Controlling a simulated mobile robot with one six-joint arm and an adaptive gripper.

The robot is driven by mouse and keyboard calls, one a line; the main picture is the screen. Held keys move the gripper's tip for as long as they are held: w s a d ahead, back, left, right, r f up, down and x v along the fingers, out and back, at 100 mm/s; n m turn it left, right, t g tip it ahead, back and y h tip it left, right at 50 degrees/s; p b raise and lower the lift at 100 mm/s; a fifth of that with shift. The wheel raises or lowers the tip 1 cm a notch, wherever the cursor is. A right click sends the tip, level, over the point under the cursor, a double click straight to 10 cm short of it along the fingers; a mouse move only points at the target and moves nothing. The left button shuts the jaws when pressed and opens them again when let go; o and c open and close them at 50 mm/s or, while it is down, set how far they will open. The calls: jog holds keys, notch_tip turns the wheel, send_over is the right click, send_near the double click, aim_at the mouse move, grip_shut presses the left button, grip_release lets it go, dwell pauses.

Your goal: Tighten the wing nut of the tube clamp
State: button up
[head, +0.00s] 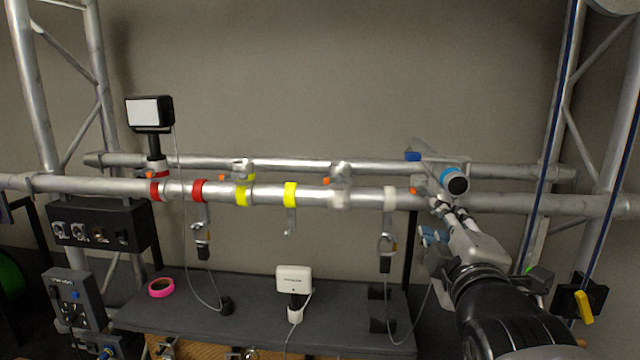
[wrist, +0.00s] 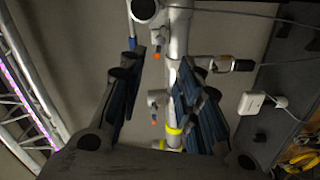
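Several tube clamps with small orange parts sit on the metal truss tubes; I cannot tell for sure that the orange parts are wing nuts, nor which clamp is meant. In the wrist view my gripper (wrist: 158,62) is open and empty. An orange part (wrist: 157,56) and another clamp (wrist: 155,98) appear between its fingers, apart from them.
Red and yellow tape bands mark the front tube (head: 320,196). A small light (head: 150,111) stands at the left. Hooks and cables hang above a dark shelf (head: 250,318) holding a white box (head: 294,279) and a pink tape roll (head: 161,287). Truss uprights flank both sides.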

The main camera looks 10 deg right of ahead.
aim_at(424, 195)
jog(key=p+x, duration=0.3)
jog(key=x, duration=1.1)
jog(key=shift+w+d, duration=0.1)
jog(key=shift+w, duration=0.25)
jog(key=shift+c, duration=0.2)
grip_shut()
